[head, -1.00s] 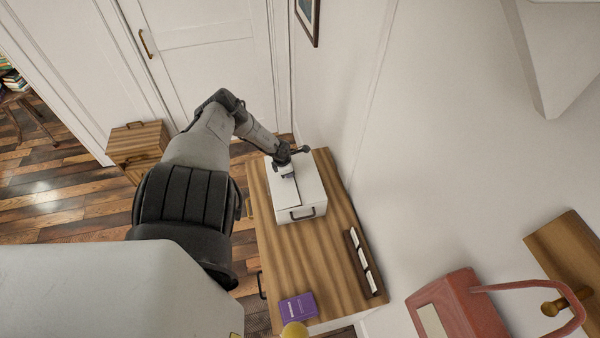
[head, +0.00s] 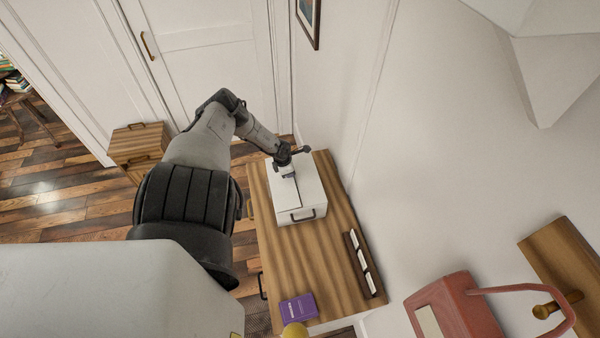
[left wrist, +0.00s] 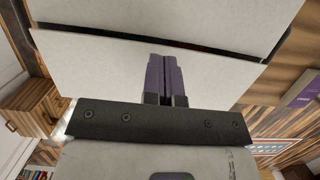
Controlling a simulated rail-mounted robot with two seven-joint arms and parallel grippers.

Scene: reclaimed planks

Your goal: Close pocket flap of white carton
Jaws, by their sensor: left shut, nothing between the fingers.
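The white carton (head: 308,203) sits on a wooden cabinet top, with a dark handle on its near side. Its pocket flap (head: 284,193) looks like a flat white panel on the top, bounded by a dark line. In the left wrist view the flap (left wrist: 95,68) lies under the fingers, with a thin dark gap along its far edge. My left gripper (head: 288,173) is over the carton's top. Its purple fingers (left wrist: 166,58) are together and empty, with the tips near the gap. I cannot tell whether they touch the flap. My right gripper is not in view.
The wooden cabinet top (head: 295,260) has clear room in front of the carton. A purple book (head: 299,308) lies at its front and a dark rack with white pieces (head: 361,262) at its right edge. The wall rises close on the right. A red bag (head: 456,312) is at lower right.

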